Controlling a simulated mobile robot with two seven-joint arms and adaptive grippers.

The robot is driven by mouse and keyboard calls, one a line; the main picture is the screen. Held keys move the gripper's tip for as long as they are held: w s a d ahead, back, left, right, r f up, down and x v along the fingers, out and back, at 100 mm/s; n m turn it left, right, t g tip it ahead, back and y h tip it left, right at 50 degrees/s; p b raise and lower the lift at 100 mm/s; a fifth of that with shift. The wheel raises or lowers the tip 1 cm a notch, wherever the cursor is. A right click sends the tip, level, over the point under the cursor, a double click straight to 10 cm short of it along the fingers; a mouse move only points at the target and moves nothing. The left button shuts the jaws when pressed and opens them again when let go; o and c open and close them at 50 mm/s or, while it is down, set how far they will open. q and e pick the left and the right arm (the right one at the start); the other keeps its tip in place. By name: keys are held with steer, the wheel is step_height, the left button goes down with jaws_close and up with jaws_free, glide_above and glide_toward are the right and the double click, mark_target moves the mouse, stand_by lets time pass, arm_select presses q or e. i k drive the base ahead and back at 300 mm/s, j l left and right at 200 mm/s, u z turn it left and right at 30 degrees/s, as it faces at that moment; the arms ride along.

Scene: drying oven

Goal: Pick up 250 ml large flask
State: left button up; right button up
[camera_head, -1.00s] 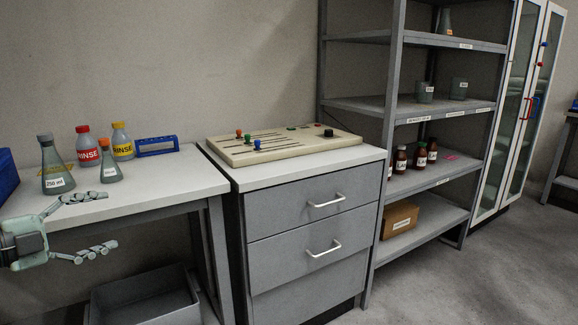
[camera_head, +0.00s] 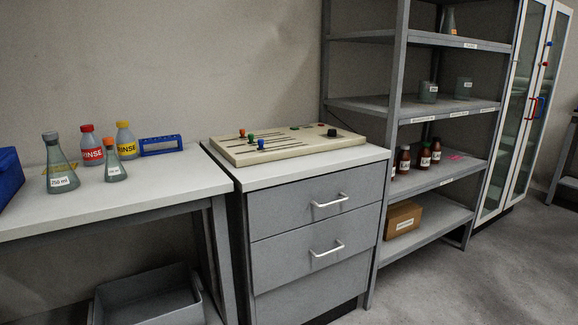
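The 250 ml large flask (camera_head: 60,172) stands upright on the white table (camera_head: 150,185) at the left. It is a grey-green conical flask with a grey stopper and a white label reading 250 ml. A smaller conical flask (camera_head: 114,168) with an orange stopper stands just right of it. Neither of my grippers shows in the head view now, so nothing is seen touching the flask.
A red rinse bottle (camera_head: 91,152) and a yellow-capped rinse bottle (camera_head: 124,146) stand behind the flasks. A blue rack (camera_head: 160,145) is to their right, and a blue box (camera_head: 8,176) is at the left edge. The table's front is clear.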

mark_target(61, 178)
steer(key=i+j+u, duration=0.15)
steer(key=j, duration=0.25)
steer(key=i+j+u, duration=0.1)
steer(key=i+j, duration=0.2)
steer(key=i+j+u, duration=0.15)
steer(key=j, duration=0.35)
steer(key=i, duration=0.05)
